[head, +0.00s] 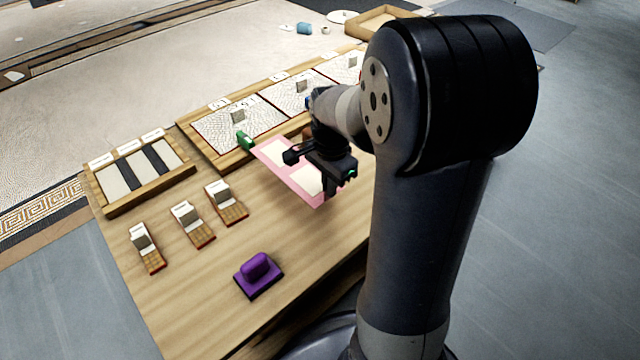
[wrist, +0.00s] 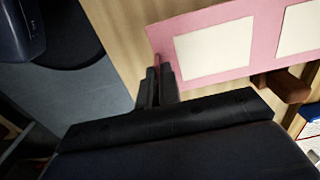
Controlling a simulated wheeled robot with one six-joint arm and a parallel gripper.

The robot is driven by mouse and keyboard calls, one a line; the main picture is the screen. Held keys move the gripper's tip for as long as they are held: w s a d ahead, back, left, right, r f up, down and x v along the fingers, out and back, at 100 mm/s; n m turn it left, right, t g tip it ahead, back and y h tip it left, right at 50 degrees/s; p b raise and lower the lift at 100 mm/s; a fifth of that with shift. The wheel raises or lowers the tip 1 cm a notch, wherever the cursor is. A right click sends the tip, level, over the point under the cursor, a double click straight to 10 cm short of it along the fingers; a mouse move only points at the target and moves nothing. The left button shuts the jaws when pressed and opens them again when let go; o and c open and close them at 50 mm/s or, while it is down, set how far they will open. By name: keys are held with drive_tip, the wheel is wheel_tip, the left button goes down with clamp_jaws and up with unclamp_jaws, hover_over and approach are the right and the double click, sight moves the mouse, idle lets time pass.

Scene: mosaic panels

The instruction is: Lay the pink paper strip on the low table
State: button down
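The pink paper strip (head: 307,180) with cream rectangles is over the wooden low table (head: 190,285), slanting from a green block to under my gripper. It also shows in the wrist view (wrist: 250,68), reaching the right edge. My gripper (head: 322,182) is at the strip's near part. In the wrist view its dark fingers (wrist: 157,78) are close together on a small pink tab at the strip's edge, so it appears shut on the strip. Whether the strip touches the tabletop is hard to tell.
A green block (head: 245,141) is at the strip's far end. Mosaic panels in a wooden tray (head: 205,160) lie behind. A slotted wooden rack (head: 148,194), several small card holders (head: 192,224) and a purple-handled block (head: 257,274) stand left and in front. The near tabletop is partly clear.

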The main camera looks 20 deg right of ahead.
wheel_tip(320, 180, down, 8)
drive_tip(key=b, duration=0.2)
drive_tip(key=shift+b, duration=0.4)
drive_tip(key=shift+f, duration=0.15)
drive_tip(key=c, duration=1.6)
unclamp_jaws()
wheel_tip(320, 180, up, 12)
drive_tip(key=p, duration=0.4)
drive_tip(key=shift+r, duration=0.2)
